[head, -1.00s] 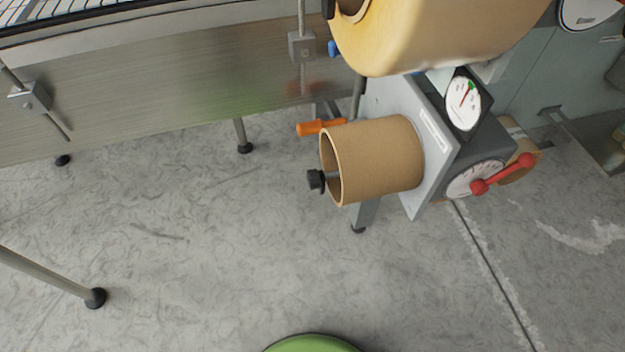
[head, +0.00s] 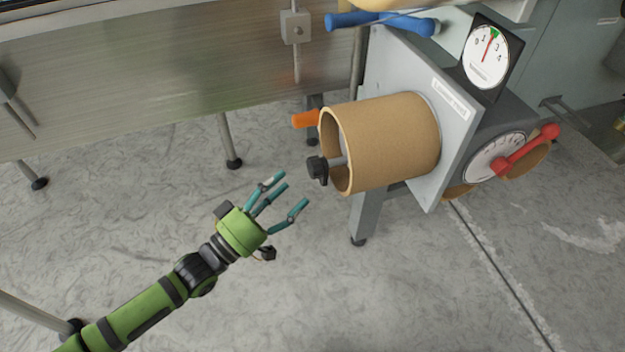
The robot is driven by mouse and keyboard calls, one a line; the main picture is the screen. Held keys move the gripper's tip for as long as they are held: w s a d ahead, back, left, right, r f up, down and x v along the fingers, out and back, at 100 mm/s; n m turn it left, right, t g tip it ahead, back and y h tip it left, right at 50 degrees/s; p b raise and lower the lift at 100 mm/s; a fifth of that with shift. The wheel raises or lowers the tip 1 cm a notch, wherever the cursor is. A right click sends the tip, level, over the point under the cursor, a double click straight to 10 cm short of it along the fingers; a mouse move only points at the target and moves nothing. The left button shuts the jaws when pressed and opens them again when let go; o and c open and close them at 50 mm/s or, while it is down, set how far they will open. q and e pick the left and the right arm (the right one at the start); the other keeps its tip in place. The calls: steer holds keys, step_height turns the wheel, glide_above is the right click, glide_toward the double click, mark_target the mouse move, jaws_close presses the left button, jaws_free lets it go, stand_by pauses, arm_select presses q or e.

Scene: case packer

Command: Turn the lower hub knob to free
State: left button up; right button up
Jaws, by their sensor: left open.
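The lower hub knob (head: 317,169) is a small black knob on a shaft at the open left end of a brown cardboard core (head: 392,140). The core sticks out from a grey plate (head: 450,125) on the machine. My left gripper (head: 284,192) has teal fingers, spread open and empty. It is below and left of the knob, apart from it in the picture, with the fingers pointing up and right toward it. My right gripper is not in view.
An orange handle (head: 305,119) sits just behind the core's upper left edge. A blue bar (head: 383,22) is above. A dial gauge (head: 487,57) and a red lever (head: 527,150) are on the right. The metal conveyor side (head: 160,80) runs along the back. Grey floor is open below.

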mark_target(310, 170)
arm_select(q)
steer(key=shift+s+d+r+h, duration=0.1)
steer(key=shift+d+r+h, duration=0.3)
steer(key=shift+d+r, duration=0.4)
steer(key=x, duration=0.5)
steer(key=shift+a+p, duration=0.15)
steer(key=shift+p, duration=0.2)
steer(key=shift+w+d, duration=0.4)
steer(key=shift+d, duration=0.05)
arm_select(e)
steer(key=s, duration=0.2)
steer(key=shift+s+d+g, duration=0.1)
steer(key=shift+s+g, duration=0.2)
arm_select(q)
steer(key=c, duration=1.1)
steer(key=shift+r, duration=0.1)
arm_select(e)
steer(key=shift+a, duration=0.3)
